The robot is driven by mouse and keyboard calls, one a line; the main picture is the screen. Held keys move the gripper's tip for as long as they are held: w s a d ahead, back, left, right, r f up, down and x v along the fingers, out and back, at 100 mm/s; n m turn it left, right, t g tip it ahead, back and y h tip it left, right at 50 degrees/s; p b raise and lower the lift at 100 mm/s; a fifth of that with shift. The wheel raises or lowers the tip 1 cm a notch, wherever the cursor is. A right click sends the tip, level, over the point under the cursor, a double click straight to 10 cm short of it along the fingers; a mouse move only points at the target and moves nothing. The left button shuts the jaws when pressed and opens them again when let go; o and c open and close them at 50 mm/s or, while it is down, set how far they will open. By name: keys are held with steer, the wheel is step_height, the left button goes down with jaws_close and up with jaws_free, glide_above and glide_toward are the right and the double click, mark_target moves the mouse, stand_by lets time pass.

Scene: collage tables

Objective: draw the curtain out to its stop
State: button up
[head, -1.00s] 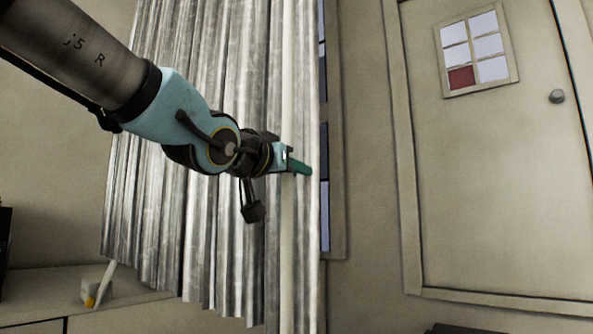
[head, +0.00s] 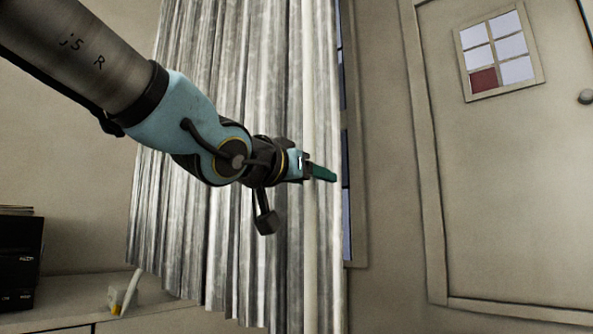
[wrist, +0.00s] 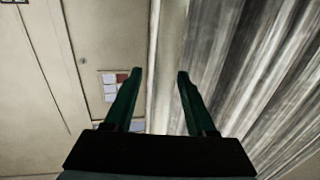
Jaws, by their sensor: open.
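The grey pleated curtain (head: 180,230) hangs over the left and middle of the head view. Its leading edge is at the right, with a pale upright band (head: 309,250) near it. A narrow strip of dark window (head: 346,190) shows past that edge. My gripper (head: 325,173) is in front of the curtain near the pale band, fingers pointing right. In the wrist view my gripper (wrist: 160,76) is open, its two green fingers apart. A pale band shows in the gap, and the curtain folds (wrist: 255,80) fill the right side. I cannot tell whether the fingers touch the cloth.
A door (head: 500,190) with a small paned window (head: 500,55) and a knob (head: 586,97) is at the right. A low surface (head: 150,300) with a small block and pale stick (head: 125,295) is at lower left, beside a black stack (head: 20,265).

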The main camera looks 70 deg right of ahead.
steer(key=w+a+p, duration=0.1)
steer(key=a, duration=0.7)
steer(key=shift+w, duration=0.15)
